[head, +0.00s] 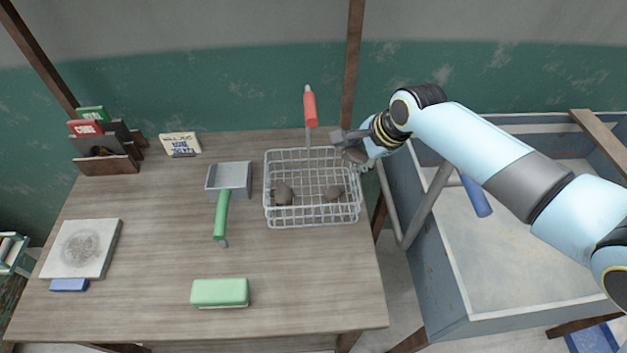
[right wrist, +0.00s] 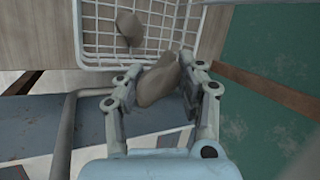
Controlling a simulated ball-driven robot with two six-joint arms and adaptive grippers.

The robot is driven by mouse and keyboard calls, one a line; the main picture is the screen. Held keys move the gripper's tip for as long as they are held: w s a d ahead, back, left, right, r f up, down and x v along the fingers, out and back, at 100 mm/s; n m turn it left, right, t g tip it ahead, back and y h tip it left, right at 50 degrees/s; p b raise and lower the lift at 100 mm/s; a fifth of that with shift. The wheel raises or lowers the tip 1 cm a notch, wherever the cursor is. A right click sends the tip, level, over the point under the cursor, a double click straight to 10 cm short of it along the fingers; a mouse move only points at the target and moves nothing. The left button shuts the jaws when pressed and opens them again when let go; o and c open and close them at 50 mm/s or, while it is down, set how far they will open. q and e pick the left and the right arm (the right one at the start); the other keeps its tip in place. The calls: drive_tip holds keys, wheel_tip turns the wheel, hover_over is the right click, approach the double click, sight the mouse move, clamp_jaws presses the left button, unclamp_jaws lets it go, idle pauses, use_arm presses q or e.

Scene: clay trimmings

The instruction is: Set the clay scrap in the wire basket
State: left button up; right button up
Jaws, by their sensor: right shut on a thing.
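The white wire basket (head: 312,222) stands on the wooden table, with two brown-grey clay lumps inside, one on the left (head: 283,193) and one on the right (head: 333,193). My right gripper (head: 352,146) is at the basket's back right corner, shut on another clay scrap (head: 356,155). In the right wrist view this clay scrap (right wrist: 158,80) sits between both fingers, close to the rim of the basket (right wrist: 95,62). One lump inside the basket (right wrist: 130,28) also shows there. My left gripper is out of view.
A green block (head: 220,292) lies in front. A large grey sink (head: 455,285) stands right of the table.

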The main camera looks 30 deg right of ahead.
drive_tip(key=w+a+f+b, duration=0.1)
drive_tip(key=a+f+b, duration=0.1)
drive_tip(key=w+a+f+b, duration=0.1)
drive_tip(key=a+b, duration=0.2)
drive_tip(key=w+a+f+b, duration=0.2)
drive_tip(key=a, duration=0.1)
drive_tip(key=shift+a+f+b, duration=0.25)
drive_tip(key=shift+f+b, duration=0.1)
drive_tip(key=shift+a, duration=0.1)
drive_tip(key=shift+f+b, duration=0.2)
drive_tip(key=shift+b, duration=0.15)
wheel_tip(320, 180, down, 4)
drive_tip(key=b, duration=0.4)
drive_tip(key=shift+s+r, duration=0.1)
drive_tip(key=shift+r, duration=0.05)
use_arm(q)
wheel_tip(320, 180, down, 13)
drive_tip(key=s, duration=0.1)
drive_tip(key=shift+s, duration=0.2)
use_arm(e)
drive_tip(key=shift+r, duration=0.15)
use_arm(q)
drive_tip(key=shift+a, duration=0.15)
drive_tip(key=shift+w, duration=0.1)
use_arm(e)
drive_tip(key=shift+f, duration=0.55)
